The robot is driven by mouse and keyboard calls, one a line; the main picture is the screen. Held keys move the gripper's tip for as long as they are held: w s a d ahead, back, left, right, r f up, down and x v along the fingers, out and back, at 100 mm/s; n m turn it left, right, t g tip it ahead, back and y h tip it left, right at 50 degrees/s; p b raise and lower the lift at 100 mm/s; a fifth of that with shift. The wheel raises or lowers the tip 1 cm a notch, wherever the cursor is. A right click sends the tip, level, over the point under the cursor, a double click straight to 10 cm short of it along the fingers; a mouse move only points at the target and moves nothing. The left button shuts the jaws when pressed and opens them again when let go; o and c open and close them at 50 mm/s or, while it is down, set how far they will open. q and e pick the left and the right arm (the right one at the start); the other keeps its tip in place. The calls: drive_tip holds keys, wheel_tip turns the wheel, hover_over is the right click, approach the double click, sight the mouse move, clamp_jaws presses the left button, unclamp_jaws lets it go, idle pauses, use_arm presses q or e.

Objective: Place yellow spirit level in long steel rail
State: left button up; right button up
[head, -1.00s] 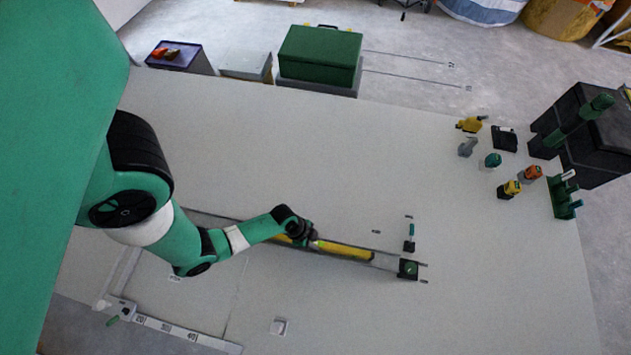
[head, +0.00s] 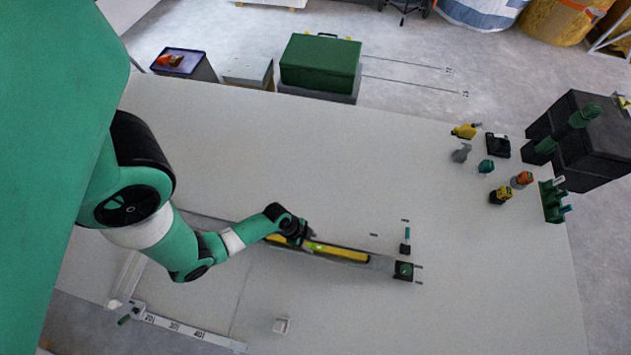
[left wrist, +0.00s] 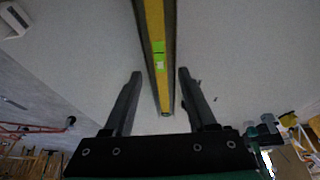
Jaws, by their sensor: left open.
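The yellow spirit level (head: 338,251) lies lengthwise in the long steel rail (head: 382,263) on the pale panel. Its green vial part shows in the left wrist view, where the level (left wrist: 156,28) runs between my fingers. The rail's dark sides (left wrist: 172,30) show on both sides of it there. My right gripper is not in view.
A dark block with a green top (head: 403,270) stands at the rail's right end. A small white block (head: 282,325) lies in front. Several tools (head: 500,194) and black cases (head: 585,140) stand at the right. A green toolbox (head: 320,62) stands beyond the panel. Much of the panel is bare.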

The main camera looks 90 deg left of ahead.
use_arm(q)
drive_tip(key=p+v, duration=0.5)
drive_tip(key=v, duration=0.2)
drive_tip(key=shift+p, duration=0.35)
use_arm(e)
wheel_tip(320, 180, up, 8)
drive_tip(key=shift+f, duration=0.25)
